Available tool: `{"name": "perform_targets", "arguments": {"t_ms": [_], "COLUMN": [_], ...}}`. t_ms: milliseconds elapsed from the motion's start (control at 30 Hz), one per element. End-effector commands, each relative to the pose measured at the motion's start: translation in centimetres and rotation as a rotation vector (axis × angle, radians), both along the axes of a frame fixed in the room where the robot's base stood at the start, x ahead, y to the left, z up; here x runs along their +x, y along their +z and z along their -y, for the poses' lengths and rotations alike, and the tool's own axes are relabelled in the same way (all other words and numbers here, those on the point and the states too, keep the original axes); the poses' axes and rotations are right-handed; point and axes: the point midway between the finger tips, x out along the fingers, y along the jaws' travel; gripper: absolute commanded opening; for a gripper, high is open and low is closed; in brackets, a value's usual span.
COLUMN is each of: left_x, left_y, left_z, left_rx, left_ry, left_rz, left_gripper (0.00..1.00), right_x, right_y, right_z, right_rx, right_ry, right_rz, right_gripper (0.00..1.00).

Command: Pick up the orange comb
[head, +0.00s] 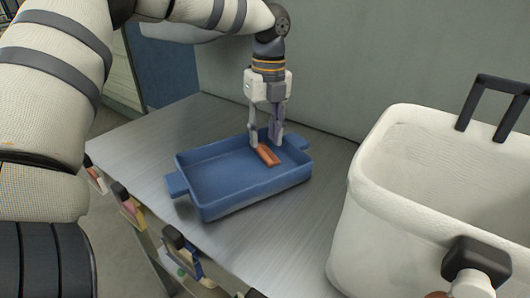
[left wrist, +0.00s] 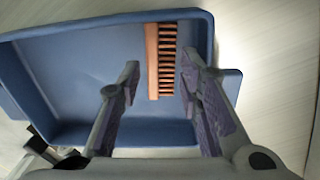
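The orange comb (head: 268,155) lies in the right part of a blue tray with handles (head: 215,178). In the left wrist view the comb (left wrist: 153,62) has its teeth toward the right, and it lies on the floor of the blue tray (left wrist: 75,75). My left gripper (head: 264,146) points down over the tray at the comb. In the left wrist view the left gripper (left wrist: 158,75) is open, with one finger on each side of the comb. Whether the fingers touch it cannot be told. My right gripper is not clearly in view.
The tray stands on a grey table (head: 240,235) against a grey wall (head: 330,60). Several small items hang along the table's front edge.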

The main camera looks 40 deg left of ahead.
Motion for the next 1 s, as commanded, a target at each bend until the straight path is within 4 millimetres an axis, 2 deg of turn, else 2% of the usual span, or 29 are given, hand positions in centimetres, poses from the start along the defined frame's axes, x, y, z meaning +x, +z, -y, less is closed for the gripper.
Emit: {"name": "perform_targets", "arguments": {"t_ms": [33,167,733,833,1000], "left_x": [-0.1,-0.1,-0.1,-0.1,-0.1], "left_y": [-1.1,-2.5,-2.7,-2.8,-2.8], "left_z": [-0.1,-0.1,-0.1,-0.1,-0.1], "left_rx": [-0.002,-0.001,0.000,-0.001,0.000], "left_ry": [0.000,0.000,0.000,0.000,0.000], "left_rz": [-0.005,0.000,0.002,0.002,0.000], "left_gripper": [0.33,0.33,0.33,0.12,0.12], "right_x": [-0.1,-0.1,0.2,0.1,0.1], "right_y": [-0.1,-0.1,0.1,0.1,0.1], "right_z": [0.0,0.0,0.0,0.0,0.0], "right_rx": [0.000,0.000,0.000,0.000,0.000], "right_ry": [0.000,0.000,0.000,0.000,0.000], "right_rz": [-0.003,-0.004,0.006,0.004,0.003], "right_gripper": [0.00,0.00,0.00,0.00,0.00]}}
